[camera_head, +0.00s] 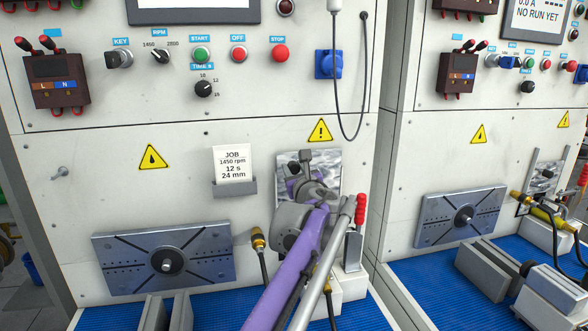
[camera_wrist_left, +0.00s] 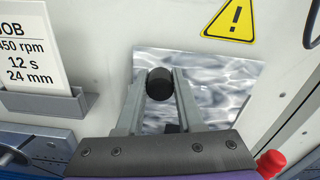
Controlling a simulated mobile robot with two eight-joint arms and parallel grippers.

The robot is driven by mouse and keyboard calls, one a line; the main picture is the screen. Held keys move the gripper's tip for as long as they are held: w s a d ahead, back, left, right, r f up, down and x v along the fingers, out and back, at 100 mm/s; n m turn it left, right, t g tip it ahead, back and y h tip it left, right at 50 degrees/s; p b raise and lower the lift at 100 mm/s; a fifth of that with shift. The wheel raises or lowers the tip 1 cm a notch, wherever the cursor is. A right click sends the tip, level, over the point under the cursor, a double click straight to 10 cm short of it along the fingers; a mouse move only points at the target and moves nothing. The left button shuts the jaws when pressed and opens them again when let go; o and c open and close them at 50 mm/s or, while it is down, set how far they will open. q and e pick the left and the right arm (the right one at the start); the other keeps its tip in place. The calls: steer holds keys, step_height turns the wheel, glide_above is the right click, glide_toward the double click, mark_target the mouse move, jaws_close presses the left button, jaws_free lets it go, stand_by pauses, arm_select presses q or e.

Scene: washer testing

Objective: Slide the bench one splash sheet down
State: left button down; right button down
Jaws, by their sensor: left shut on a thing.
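The bench one splash sheet (camera_head: 331,168) is a clear, rippled-looking plate on the front panel, below a yellow warning triangle. In the left wrist view the sheet (camera_wrist_left: 228,88) fills the area behind my fingers. My left gripper (camera_head: 300,172) reaches it from below on a purple arm and covers part of it. In the wrist view the fingers of my left gripper (camera_wrist_left: 165,90) are shut on a round black knob (camera_wrist_left: 160,83) in front of the sheet. The sheet's lower part is hidden by my gripper and arm. My right gripper is not in view.
A red-handled clamp (camera_head: 360,209) stands close right of my arm. A job card holder (camera_head: 235,187) is left of the sheet. A slotted metal plate (camera_head: 205,258) and a gold-ended cable (camera_head: 258,241) are lower left. A second bench (camera_head: 465,160) stands at right.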

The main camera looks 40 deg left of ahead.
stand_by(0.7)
arm_select(q)
step_height(320, 180, down, 12)
steer(key=b, duration=0.4)
steer(key=shift+f+b, duration=0.25)
steer(key=shift+b, duration=0.05)
steer(key=c, duration=0.5)
jaws_free()
steer(key=v, duration=1.1)
steer(key=shift+r, duration=0.1)
